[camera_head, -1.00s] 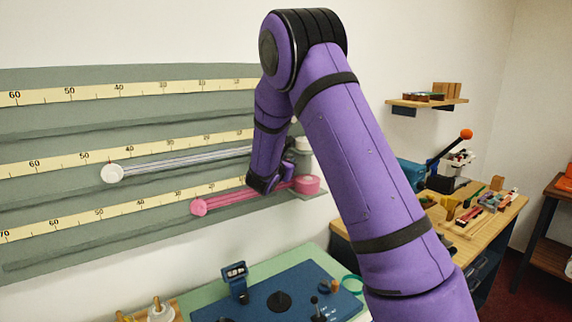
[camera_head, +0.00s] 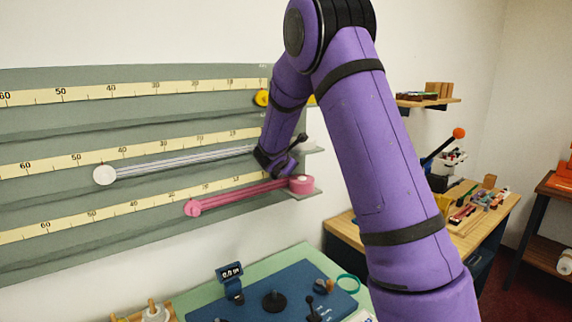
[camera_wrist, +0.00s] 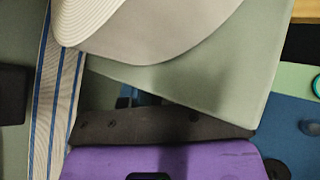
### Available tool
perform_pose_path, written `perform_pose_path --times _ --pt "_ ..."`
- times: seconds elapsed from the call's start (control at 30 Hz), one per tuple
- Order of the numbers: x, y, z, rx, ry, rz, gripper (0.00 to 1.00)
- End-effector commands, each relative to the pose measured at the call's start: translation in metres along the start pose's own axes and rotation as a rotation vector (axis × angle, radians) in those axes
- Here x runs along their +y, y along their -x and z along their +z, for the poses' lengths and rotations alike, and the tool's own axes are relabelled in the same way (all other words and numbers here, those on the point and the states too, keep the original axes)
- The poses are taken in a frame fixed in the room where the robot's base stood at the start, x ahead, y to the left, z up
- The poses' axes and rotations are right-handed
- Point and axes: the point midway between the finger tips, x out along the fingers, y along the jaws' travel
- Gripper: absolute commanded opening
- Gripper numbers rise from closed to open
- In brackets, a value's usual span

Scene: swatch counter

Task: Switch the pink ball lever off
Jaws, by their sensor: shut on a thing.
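I see no lever with a clearly pink ball. A dark lever (camera_head: 442,146) with an orange-red ball (camera_head: 459,133) stands raised at the back right bench, well away from my gripper. My gripper (camera_head: 286,163) is at the right end of the wall panel, just above the pink reel (camera_head: 301,186). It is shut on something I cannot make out. A small dark knobbed piece (camera_head: 303,136) shows beside it. A pale round reel-like thing (camera_wrist: 165,35) fills the top of the wrist view, with a blue-striped ribbon (camera_wrist: 55,95) at left.
The grey wall panel (camera_head: 130,118) carries ruler strips, a white disc (camera_head: 105,175) and a pink disc (camera_head: 192,208) on stretched bands. A blue mat (camera_head: 258,302) with small devices lies below. The right bench (camera_head: 476,236) holds several small items.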

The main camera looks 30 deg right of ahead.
Motion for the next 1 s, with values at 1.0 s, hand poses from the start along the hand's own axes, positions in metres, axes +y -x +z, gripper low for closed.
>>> perform_pose_path --times 1.0 --pt "0.001 0.051 0.000 0.002 -0.002 0.003 0.34"
